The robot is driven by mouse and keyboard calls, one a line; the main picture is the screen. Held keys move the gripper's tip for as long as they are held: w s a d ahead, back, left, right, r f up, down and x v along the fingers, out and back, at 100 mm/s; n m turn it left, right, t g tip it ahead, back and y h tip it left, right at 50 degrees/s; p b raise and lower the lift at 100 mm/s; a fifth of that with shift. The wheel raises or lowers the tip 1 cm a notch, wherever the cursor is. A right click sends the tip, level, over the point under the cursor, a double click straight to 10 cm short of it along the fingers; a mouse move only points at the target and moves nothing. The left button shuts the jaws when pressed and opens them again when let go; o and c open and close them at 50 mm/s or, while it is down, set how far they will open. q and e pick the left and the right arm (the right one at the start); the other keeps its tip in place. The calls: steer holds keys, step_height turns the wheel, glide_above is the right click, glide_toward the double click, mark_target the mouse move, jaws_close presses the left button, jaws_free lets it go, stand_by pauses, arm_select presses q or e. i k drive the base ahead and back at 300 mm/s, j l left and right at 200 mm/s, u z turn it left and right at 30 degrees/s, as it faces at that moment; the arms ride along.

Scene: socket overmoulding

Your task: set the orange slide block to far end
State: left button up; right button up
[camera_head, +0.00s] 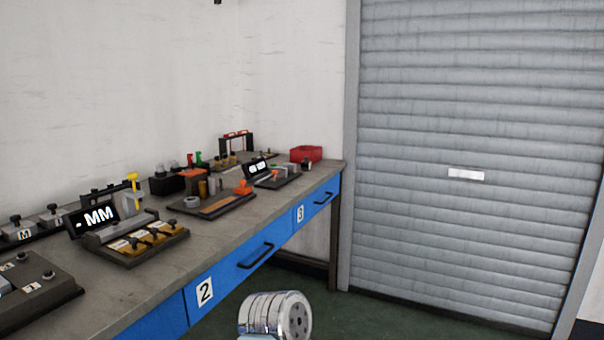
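The orange slide block (242,187) is small in the view. It sits at the right part of a dark base plate (186,217) on the workbench, near the far end of an orange-brown strip (214,207). Its exact place along the track is too small to tell. A silver cylindrical part of my own arm shows at the bottom middle, in front of the bench and apart from it. No gripper fingers show in this view.
The workbench (157,262) has blue drawers with black handles, numbered 2 and 3. A display device marked MM (98,216), a second small display (257,168) and a red bin (305,153) stand on it. A grey roller shutter (470,120) is at right; green floor lies before it.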

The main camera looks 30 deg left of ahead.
mark_target(243, 190)
steer(key=i, duration=2.5)
steer(key=i+u, duration=0.1)
steer(key=u, duration=0.85)
steer(key=i+l+u, duration=0.1)
steer(key=u, duration=0.4)
steer(key=i+l+u, duration=0.1)
steer(key=u, duration=0.35)
steer(key=l+u, duration=0.1)
steer(key=u, duration=0.4)
